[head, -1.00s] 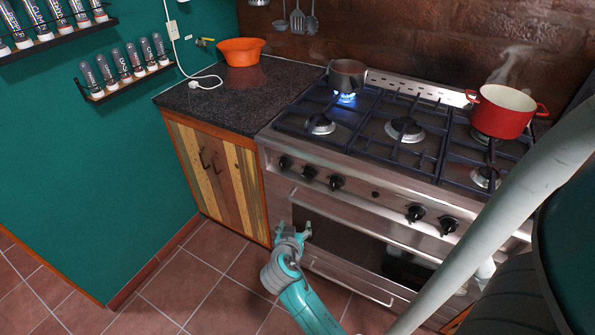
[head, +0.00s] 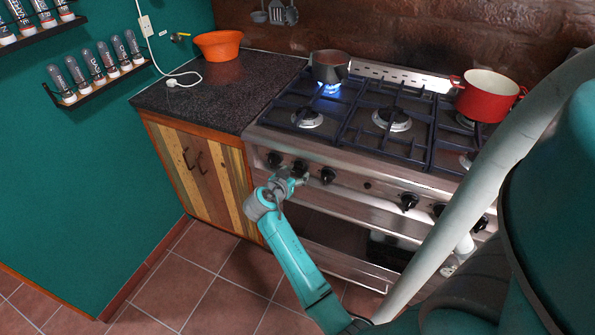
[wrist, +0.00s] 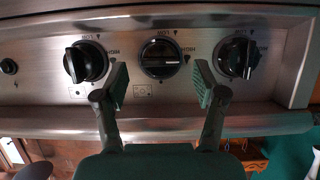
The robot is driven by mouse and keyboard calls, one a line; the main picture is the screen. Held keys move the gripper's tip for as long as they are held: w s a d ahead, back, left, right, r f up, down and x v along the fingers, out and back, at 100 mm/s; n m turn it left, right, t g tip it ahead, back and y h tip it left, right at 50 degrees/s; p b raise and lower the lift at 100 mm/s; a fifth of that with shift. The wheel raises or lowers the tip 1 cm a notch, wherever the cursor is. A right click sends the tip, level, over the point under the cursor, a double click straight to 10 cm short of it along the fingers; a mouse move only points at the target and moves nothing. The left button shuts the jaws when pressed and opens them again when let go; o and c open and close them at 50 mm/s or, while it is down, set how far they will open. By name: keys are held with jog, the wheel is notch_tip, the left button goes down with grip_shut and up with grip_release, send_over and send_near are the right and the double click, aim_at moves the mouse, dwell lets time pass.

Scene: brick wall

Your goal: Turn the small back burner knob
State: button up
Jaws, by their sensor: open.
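The front panel (head: 345,188) of the steel stove carries several black knobs. My gripper (head: 297,178) is open in front of the left group of three, at the middle knob, which it partly covers in the head view. In the wrist view, my gripper (wrist: 162,83) has its two fingers spread, and the middle knob (wrist: 160,57) shows between and beyond their tips. That knob's grip bar lies level in the picture; the left knob (wrist: 87,62) and right knob (wrist: 237,57) are turned differently. The fingers reach toward the gaps beside the middle knob; I cannot tell if they touch anything.
A dark pot (head: 330,67) stands over a blue flame at the back left burner. A red pot (head: 488,95) stands at the back right. The oven handle rail (wrist: 50,128) runs close below the knobs. A wooden cabinet (head: 190,170) is left of the stove.

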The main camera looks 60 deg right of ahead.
aim_at(297, 171)
jog(key=shift+x, duration=1.7)
jog(key=c, duration=1.1)
